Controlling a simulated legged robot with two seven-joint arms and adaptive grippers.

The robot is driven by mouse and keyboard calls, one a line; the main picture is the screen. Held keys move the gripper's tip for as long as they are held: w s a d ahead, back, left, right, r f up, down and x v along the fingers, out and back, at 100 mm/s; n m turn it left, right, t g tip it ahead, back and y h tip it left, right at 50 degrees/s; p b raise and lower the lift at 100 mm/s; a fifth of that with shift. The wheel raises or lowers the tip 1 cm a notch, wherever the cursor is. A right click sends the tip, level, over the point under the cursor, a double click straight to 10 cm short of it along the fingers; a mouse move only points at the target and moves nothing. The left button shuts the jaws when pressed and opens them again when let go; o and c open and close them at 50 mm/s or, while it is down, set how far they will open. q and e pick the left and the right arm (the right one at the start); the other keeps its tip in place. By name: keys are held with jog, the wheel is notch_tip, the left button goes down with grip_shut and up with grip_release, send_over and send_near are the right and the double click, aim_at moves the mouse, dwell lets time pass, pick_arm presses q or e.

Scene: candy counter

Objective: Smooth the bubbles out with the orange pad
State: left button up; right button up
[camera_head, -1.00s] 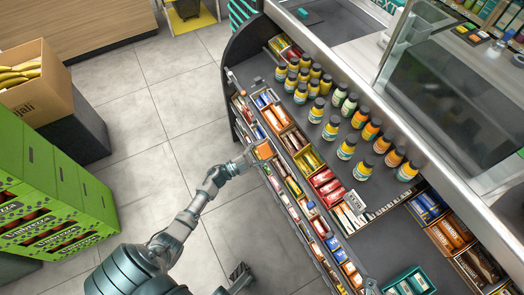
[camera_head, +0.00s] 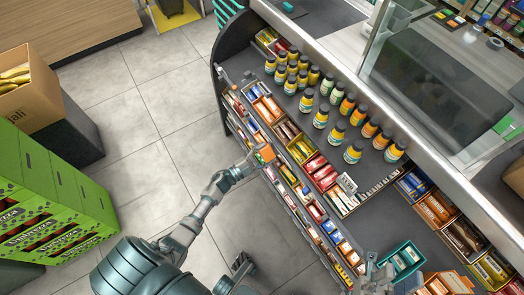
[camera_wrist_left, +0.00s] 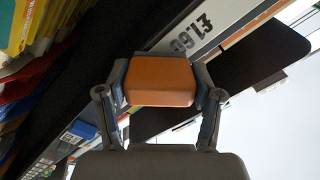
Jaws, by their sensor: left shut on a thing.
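My left gripper (camera_head: 260,156) is shut on the orange pad (camera_head: 266,153) at the shelf front. In the left wrist view the orange pad (camera_wrist_left: 160,82) sits between both fingers, close to a white price strip (camera_wrist_left: 205,28) with large black digits. I cannot tell whether the pad touches the strip. No bubbles can be made out in either view. My right gripper (camera_head: 375,272) is near the bottom right of the head view, by the teal box; its jaws are too small to read.
The counter carries several bottles (camera_head: 337,133) and trays of candy (camera_head: 315,165). A teal box (camera_head: 403,257) stands at the lower right. Green crates (camera_head: 50,200) and a cardboard box (camera_head: 30,88) stand at the left. The tiled floor (camera_head: 150,140) between is clear.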

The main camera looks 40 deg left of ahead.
aim_at(270, 160)
pick_arm(q)
jog(key=shift+s+d+r+p, duration=0.1)
jog(key=shift+s+d+p, duration=0.1)
jog(key=shift+d, duration=0.35)
jog(key=shift+s+d+p, duration=0.15)
jog(key=shift+d+p, duration=0.05)
jog(key=shift+d, duration=0.3)
jog(key=shift+s+d, duration=0.25)
jog(key=shift+d, duration=0.3)
jog(key=shift+s+d+p, duration=0.3)
jog(key=shift+d, duration=0.35)
jog(key=shift+s+d+p, duration=0.25)
jog(key=shift+d, duration=0.35)
jog(key=shift+w+a+b, duration=0.25)
jog(key=shift+w+a, duration=0.15)
jog(key=shift+a, duration=0.6)
jog(key=shift+w+a+b, duration=0.3)
jog(key=shift+w+a, duration=0.15)
jog(key=shift+a, duration=0.55)
jog(key=shift+w+a+b, duration=0.25)
jog(key=shift+w+a, duration=0.15)
jog(key=shift+a, duration=0.6)
jog(key=w+a+b, duration=0.2)
jog(key=a, duration=0.3)
jog(key=shift+w+a, duration=0.25)
